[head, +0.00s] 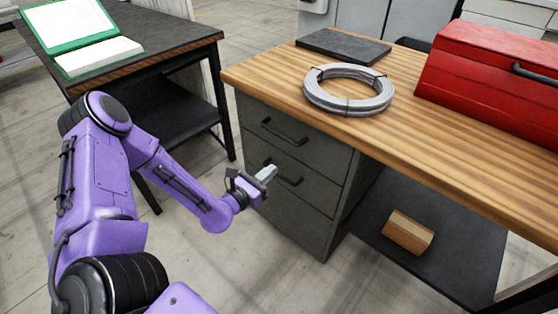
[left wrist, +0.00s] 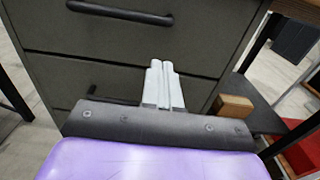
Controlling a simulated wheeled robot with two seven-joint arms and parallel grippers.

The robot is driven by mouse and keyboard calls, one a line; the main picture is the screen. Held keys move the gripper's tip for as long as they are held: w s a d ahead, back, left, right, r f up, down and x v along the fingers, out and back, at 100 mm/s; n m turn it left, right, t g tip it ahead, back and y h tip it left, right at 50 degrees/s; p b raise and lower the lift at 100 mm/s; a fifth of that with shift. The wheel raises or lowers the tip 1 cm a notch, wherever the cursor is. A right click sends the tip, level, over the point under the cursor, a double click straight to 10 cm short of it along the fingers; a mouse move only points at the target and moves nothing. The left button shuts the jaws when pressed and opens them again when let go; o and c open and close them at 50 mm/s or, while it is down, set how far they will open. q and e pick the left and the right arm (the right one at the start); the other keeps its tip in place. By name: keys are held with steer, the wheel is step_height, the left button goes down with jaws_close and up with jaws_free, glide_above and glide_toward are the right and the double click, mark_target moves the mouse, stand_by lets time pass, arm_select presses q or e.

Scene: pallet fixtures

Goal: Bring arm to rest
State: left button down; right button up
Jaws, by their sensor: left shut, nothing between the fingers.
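My left arm comes in from the left in the head view, bent at the elbow. My left gripper (head: 265,175) is in front of the drawer unit (head: 290,163) of the workbench, below the wooden top. In the left wrist view the gripper's two pale fingers (left wrist: 163,82) lie together with nothing between them, in front of the grey drawer fronts (left wrist: 120,45). I cannot tell whether the fingertips touch the drawers. My right gripper is not in view.
The wooden bench top (head: 440,122) holds a grey cable coil (head: 349,88), a dark flat plate (head: 343,46) and a red toolbox (head: 490,75). A wooden block (head: 408,232) lies on the lower shelf. A dark table (head: 150,45) with a green-framed binder (head: 72,30) stands at left.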

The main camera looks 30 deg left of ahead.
arm_select(q)
steer(key=s+d+f+m+g+y, duration=0.1)
steer(key=s+f+m+g+y, duration=0.15)
steer(key=s+f+m, duration=0.4)
steer(key=s+f+m+g+y, duration=0.1)
steer(key=f+m+g, duration=0.3)
steer(key=m, duration=0.6)
steer(key=s+d+f+m+g, duration=0.1)
steer(key=s+f+m+g, duration=0.1)
steer(key=s, duration=0.4)
steer(key=s+f+m+g+y, duration=0.1)
steer(key=s+f+m+g, duration=0.2)
steer(key=s+m, duration=0.2)
steer(key=s+d+f+m+g+y+p, duration=0.1)
steer(key=s+f+m+g, duration=0.1)
steer(key=s, duration=0.7)
steer(key=shift+s+d+f+m+g, duration=0.25)
steer(key=shift+m+g, duration=0.3)
steer(key=shift+m, duration=0.7)
